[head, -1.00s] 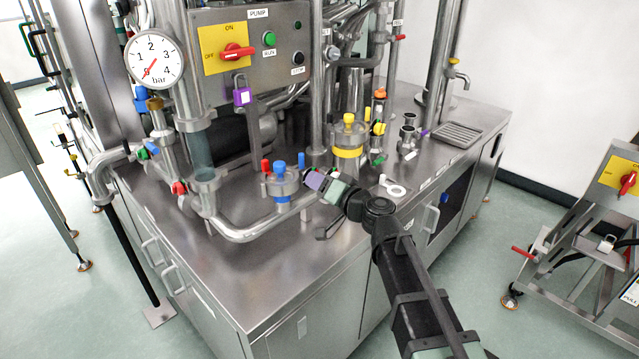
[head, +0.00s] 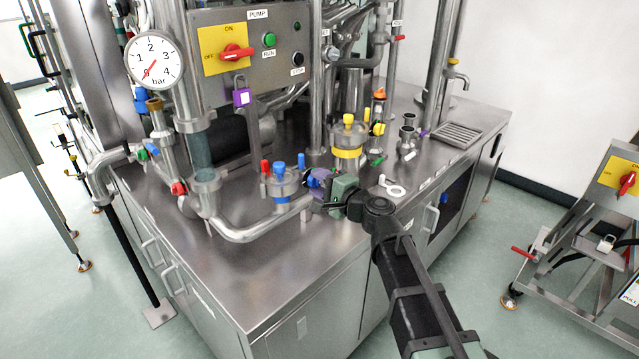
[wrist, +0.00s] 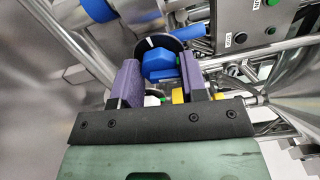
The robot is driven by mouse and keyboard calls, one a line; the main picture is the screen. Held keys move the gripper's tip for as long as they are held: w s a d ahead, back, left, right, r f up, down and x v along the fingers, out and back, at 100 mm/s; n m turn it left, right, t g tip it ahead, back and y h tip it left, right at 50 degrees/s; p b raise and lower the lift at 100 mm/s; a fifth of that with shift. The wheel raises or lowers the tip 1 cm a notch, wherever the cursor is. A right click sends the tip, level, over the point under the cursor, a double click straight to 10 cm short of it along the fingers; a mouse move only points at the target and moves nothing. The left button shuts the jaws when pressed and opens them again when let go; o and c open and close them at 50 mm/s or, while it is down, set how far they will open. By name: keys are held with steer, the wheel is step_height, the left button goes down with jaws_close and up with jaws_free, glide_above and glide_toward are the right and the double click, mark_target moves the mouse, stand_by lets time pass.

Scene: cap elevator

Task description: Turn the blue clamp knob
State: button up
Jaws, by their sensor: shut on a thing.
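My gripper (head: 319,184) is low over the steel bench in the head view, just right of a small steel housing (head: 288,187) with a blue band and a blue cap. In the wrist view, the blue clamp knob (wrist: 157,66) sits between the purple finger pads of my gripper (wrist: 162,72). The gripper is shut on the knob. In the head view, the fingers and wrist largely hide the knob.
A bent steel pipe (head: 245,233) runs along the bench just left of my gripper. A yellow-banded fitting (head: 348,153) stands behind it. The bench top (head: 250,275) is clear at the front.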

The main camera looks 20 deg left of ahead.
steer(key=shift+m, duration=1.5)
steer(key=o, duration=0.9)
steer(key=v, duration=1)
steer(key=shift+s+d, duration=0.1)
steer(key=shift+d, duration=0.25)
